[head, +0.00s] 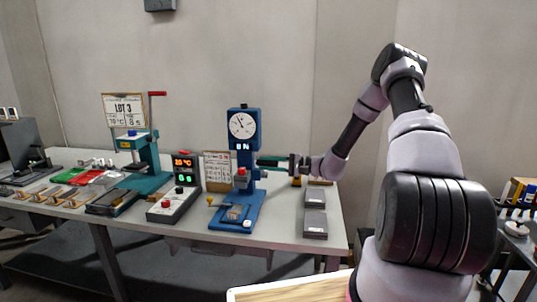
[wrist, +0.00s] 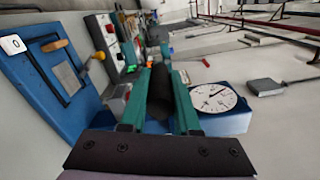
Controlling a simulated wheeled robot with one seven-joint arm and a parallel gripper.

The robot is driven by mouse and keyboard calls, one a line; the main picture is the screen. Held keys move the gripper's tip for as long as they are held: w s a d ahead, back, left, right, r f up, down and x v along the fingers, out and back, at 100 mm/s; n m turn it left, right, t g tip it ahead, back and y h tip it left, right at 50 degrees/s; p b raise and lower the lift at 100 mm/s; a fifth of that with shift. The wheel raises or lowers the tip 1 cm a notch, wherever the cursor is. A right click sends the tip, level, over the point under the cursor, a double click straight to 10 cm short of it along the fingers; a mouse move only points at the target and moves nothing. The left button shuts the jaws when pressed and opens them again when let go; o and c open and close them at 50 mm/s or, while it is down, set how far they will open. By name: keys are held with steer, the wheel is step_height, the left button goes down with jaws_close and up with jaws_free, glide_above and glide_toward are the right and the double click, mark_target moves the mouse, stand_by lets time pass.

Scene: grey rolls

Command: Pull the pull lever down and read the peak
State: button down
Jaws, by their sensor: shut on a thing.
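The blue pull tester (head: 250,190) stands on the bench with a round white dial (head: 242,124) on top. A small lit display (head: 243,146) under the dial ends in N; its digit is too small to read surely. In the wrist view the dial (wrist: 214,98) lies right of my fingers and the blue base (wrist: 45,85) left. My gripper (head: 262,161) is at the tester's right side, level with the column just below the display. In the wrist view its teal fingers (wrist: 164,82) are shut on the black grip of the pull lever (wrist: 160,98). The rest of the lever is hidden.
A control box (head: 175,203) with lit readouts and a teal press (head: 146,160) with a red-tipped handle stand to the left. Dark grey blocks (head: 315,223) lie right of the tester. A paper card (head: 217,170) stands behind it. The bench front is mostly clear.

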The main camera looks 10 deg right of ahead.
steer(key=shift+s+a+f, duration=0.1)
steer(key=shift+s+f, duration=0.35)
steer(key=shift+f, duration=0.25)
steer(key=shift+s+a+f, duration=0.1)
steer(key=shift+s+f, duration=0.3)
steer(key=shift+f, duration=0.35)
steer(key=c, duration=0.7)
jaws_free()
steer(key=shift+o, duration=0.2)
steer(key=v, duration=1)
steer(key=shift+d, duration=0.35)
steer(key=shift+s, duration=0.1)
